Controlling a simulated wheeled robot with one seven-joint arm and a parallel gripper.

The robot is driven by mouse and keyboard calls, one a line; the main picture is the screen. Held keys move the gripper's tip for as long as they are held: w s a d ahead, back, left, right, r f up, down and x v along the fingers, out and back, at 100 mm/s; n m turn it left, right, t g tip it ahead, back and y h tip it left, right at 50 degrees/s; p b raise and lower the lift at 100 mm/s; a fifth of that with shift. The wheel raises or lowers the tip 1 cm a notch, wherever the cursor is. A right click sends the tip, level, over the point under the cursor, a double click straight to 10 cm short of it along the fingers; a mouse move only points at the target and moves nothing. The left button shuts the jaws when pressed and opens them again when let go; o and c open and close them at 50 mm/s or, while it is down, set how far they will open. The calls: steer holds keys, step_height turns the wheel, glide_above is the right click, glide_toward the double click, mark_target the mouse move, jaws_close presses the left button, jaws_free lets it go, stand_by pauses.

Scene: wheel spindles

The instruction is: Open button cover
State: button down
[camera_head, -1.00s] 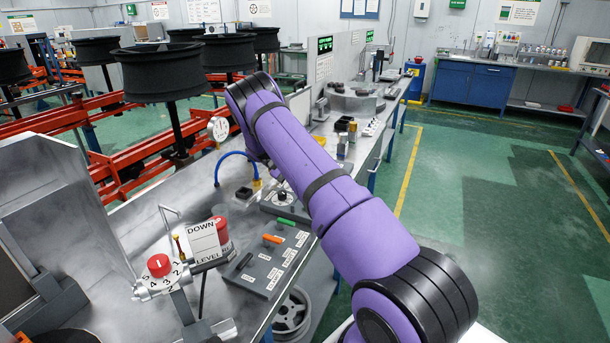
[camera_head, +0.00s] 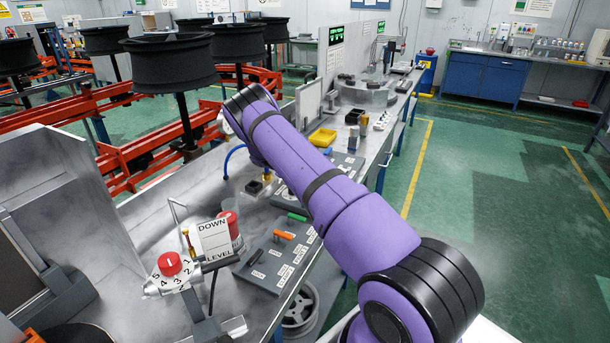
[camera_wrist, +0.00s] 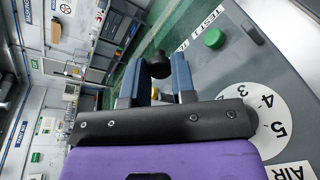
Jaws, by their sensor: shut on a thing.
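My gripper (camera_wrist: 161,82) shows in the wrist view with two blue-grey fingers around a black rounded knob (camera_wrist: 160,64). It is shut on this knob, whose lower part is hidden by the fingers. I cannot tell whether the knob belongs to the button cover. A green button (camera_wrist: 213,38) sits on the grey panel (camera_wrist: 228,68) to the right of the fingers, next to a "TEST" label. A white numbered dial face (camera_wrist: 268,118) lies nearer. In the head view my purple arm reaches over the bench, and its gripper end is hidden.
A red selector knob (camera_head: 169,263) and a "DOWN / LEVEL" sign (camera_head: 215,240) stand at the front left. A labelled switch panel (camera_head: 278,255) lies beside my arm. Black wheel rims (camera_head: 170,62) stand behind; green floor lies open to the right.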

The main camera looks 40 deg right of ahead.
steer(key=c, duration=0.9)
jaws_free()
steer(key=shift+c, duration=0.2)
steer(key=shift+v, duration=3.75)
